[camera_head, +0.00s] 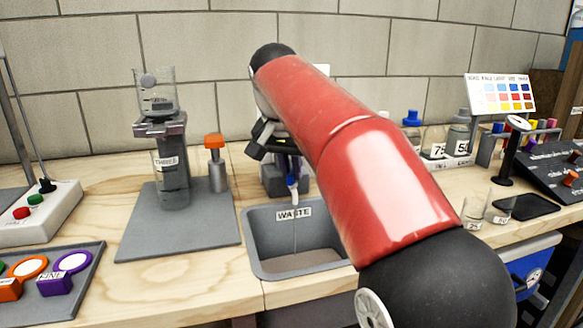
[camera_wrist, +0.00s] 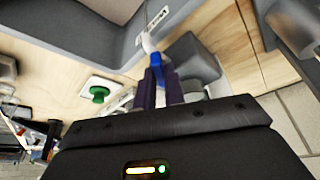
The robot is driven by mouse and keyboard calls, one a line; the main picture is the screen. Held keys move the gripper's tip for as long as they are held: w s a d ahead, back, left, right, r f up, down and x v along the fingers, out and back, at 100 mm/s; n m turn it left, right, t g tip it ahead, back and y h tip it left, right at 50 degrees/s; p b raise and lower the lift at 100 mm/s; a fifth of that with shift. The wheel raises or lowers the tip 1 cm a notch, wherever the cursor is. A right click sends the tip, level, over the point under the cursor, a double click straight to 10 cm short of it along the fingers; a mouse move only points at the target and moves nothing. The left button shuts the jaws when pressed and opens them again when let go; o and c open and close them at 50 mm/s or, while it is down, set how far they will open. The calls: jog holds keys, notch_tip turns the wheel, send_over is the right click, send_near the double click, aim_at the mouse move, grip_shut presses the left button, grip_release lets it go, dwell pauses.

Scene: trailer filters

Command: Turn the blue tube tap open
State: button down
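The blue tube tap (camera_head: 291,179) has a pale tip and hangs over the grey basin labelled WASTE (camera_head: 255,256). A thin pale line runs down from the tip into the basin. My gripper (camera_head: 280,150) is at the tap's upper part, and my red arm hides some of it. In the wrist view the blue part of the tap (camera_wrist: 155,57) shows at the ends of my dark fingers (camera_wrist: 160,82). The fingers are close together with a narrow gap. I cannot tell whether they press on the tap or only stand around it.
A grey stand with a beaker (camera_head: 155,92) and a cylinder labelled THREE (camera_head: 173,180) is to the left. An orange-topped post (camera_head: 215,160) stands between it and the tap. Bottles (camera_head: 457,135) and small glasses (camera_head: 475,208) are at the right.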

dwell(0.4)
jog(key=n+p, duration=0.1)
jog(key=n+y+p, duration=0.1)
jog(key=n, duration=0.1)
jog(key=shift+d+r+n+y, duration=0.15)
jog(key=shift+d+n+y, duration=0.05)
jog(key=shift+n+y, duration=0.1)
jog(key=shift+n+y+p, duration=0.5)
jog(key=shift+n+p, duration=0.2)
jog(key=shift+n, duration=0.8)
jog(key=c, duration=1.5)
grip_release()
jog(key=v, duration=0.7)
jog(key=shift+s+d+r, duration=0.1)
jog(key=shift+s+r, duration=0.05)
jog(key=shift+r, duration=0.05)
